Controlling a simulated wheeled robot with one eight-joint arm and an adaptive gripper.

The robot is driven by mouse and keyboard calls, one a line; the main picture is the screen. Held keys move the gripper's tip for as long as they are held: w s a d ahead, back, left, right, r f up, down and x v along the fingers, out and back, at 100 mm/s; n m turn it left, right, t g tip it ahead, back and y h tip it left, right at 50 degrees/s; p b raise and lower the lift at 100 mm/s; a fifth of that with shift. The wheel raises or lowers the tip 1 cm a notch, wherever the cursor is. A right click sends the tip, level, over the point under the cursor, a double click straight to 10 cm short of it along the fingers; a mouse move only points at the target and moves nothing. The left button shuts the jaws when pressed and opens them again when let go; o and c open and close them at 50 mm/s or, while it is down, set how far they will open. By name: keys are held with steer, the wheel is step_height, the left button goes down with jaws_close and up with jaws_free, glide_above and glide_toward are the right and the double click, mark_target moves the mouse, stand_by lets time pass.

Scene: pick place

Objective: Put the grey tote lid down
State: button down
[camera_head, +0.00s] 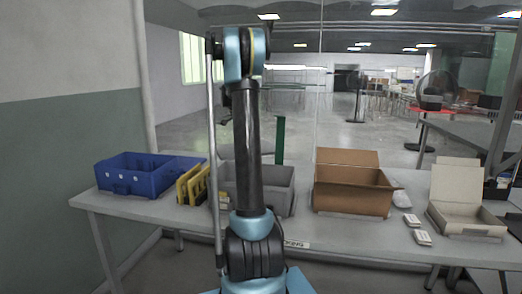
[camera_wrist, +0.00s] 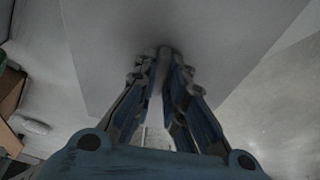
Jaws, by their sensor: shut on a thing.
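The grey tote lid (camera_wrist: 190,22) is a broad flat grey panel filling the top middle of the wrist view. My gripper (camera_wrist: 164,55) is shut on it near its edge. In the head view my raised gripper (camera_head: 212,46) is small and dark, left of my arm's top. A thin pale strip hanging below it looks like the lid (camera_head: 213,140) seen nearly edge-on, in front of the table. A grey tote (camera_head: 283,196) stands on the table, partly hidden behind my arm.
The long grey table (camera_head: 345,236) also bears a blue crate (camera_head: 135,178), yellow-edged items (camera_head: 188,186), an open cardboard box (camera_head: 350,197), small white packs (camera_head: 422,237) and an open pale box (camera_head: 464,222). Its front strip has some bare room.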

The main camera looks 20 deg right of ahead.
steer(key=s+d, duration=0.1)
steer(key=s, duration=0.1)
steer(key=s+d+f+m, duration=0.1)
steer(key=d, duration=0.1)
steer(key=s+d+f+m, duration=0.1)
steer(key=s+d, duration=0.1)
steer(key=shift+s+d+f+g, duration=0.1)
steer(key=shift+s+d+g, duration=0.05)
steer(key=shift+s+g, duration=0.2)
steer(key=shift+w+a+f+x, duration=0.1)
steer(key=shift+a+x, duration=0.15)
steer(key=shift+x, duration=0.85)
steer(key=shift+w+a+f+x, duration=0.1)
steer(key=shift+a+x, duration=0.1)
steer(key=shift+x, duration=0.9)
steer(key=shift+a+x, duration=0.25)
steer(key=shift+x, duration=0.85)
steer(key=shift+f, duration=0.5)
steer(key=c, duration=1.6)
jaws_free()
steer(key=shift+o, duration=0.2)
